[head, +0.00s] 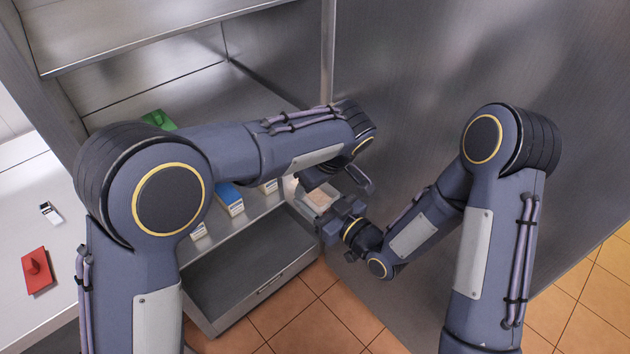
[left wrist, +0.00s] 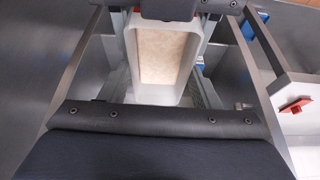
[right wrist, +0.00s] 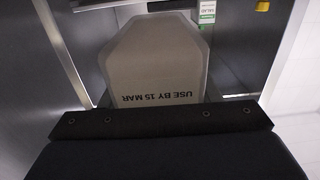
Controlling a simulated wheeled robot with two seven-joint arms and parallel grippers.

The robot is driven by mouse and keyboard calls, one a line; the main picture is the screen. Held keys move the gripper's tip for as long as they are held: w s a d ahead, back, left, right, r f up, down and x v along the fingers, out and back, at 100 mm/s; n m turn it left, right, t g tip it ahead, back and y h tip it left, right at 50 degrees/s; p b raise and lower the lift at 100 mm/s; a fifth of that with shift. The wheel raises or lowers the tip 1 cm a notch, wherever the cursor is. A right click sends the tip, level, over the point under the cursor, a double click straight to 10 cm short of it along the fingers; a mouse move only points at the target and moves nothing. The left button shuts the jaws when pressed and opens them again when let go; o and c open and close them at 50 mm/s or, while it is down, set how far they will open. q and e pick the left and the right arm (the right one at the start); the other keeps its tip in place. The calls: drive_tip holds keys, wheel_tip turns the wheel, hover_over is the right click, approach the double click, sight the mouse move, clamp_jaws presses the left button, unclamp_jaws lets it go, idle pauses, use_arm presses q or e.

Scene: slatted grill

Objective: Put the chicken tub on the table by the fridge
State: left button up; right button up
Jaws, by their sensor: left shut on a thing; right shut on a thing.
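The tub (head: 318,198) is a pale, open-topped container with cream-coloured contents, partly hidden between my grippers in the head view. The left wrist view looks down into this tub (left wrist: 187,75). In the right wrist view its end wall (right wrist: 155,70) reads "USE BY 15 MAR"; the word chicken is not visible. My left gripper (head: 335,180) is shut on the tub from the far side. My right gripper (head: 335,222) is shut on it from the near side. The tub is held by the steel wall, near the right end of the open drawer.
An open, dark-bottomed drawer (head: 250,268) juts out below. A tall steel panel (head: 420,90) blocks the right. The counter at left (head: 75,180) holds a red object (head: 36,272) and has free room. A green object (head: 158,119) lies farther back.

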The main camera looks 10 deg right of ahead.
use_arm(q)
drive_tip(key=shift+w+d+r, duration=0.1)
drive_tip(key=shift+d, duration=0.1)
drive_tip(key=shift+c, duration=1.1)
use_arm(e)
drive_tip(key=shift+s+a+r, duration=0.15)
drive_tip(key=shift+s+a, duration=0.1)
drive_tip(key=shift+a, duration=0.1)
use_arm(q)
drive_tip(key=shift+c, duration=1)
use_arm(e)
drive_tip(key=o, duration=1.2)
drive_tip(key=shift+o, duration=1.6)
drive_tip(key=shift+d, duration=0.1)
